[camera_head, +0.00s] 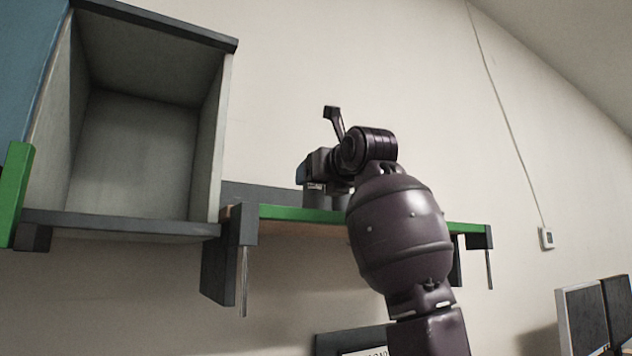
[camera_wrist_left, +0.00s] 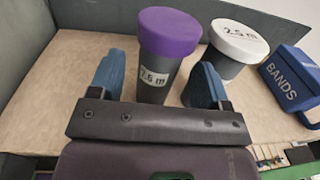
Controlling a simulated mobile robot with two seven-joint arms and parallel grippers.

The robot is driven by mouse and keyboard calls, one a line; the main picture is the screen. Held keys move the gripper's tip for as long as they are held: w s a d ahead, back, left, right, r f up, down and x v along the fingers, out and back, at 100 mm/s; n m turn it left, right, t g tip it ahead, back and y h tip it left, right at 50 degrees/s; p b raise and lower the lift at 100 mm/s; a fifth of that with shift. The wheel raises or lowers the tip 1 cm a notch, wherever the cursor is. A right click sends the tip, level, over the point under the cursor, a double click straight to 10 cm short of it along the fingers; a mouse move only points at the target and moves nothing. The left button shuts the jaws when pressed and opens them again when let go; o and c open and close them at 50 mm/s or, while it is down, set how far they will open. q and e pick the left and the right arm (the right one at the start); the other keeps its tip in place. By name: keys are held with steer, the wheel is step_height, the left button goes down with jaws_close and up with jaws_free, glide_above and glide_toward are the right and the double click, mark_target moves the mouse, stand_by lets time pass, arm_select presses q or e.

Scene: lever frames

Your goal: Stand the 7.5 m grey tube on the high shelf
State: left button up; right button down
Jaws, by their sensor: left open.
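In the left wrist view a grey tube (camera_wrist_left: 152,88) with a purple cap stands upright on a wooden board. Its label ends in ".5 m"; the first digit is hard to read. My left gripper (camera_wrist_left: 157,82) is open, with one blue finger on each side of this tube. Contact with it cannot be told. A second grey tube (camera_wrist_left: 218,66) stands behind to the right, its white lid marked with what looks like "2.5 m". In the head view my left gripper (camera_head: 314,168) is over the green-edged shelf (camera_head: 285,213), with grey tube shapes below it. My right gripper is out of view.
A blue box marked BANDS (camera_wrist_left: 293,78) sits right of the tubes. A grey panel (camera_wrist_left: 75,40) backs the board. In the head view an open, empty grey cubby (camera_head: 135,150) is at the upper left, above the shelf's level. Monitors (camera_head: 585,318) stand low at the right.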

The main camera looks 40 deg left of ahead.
arm_select(q)
steer(key=v, duration=1)
steer(key=shift+w, duration=0.1)
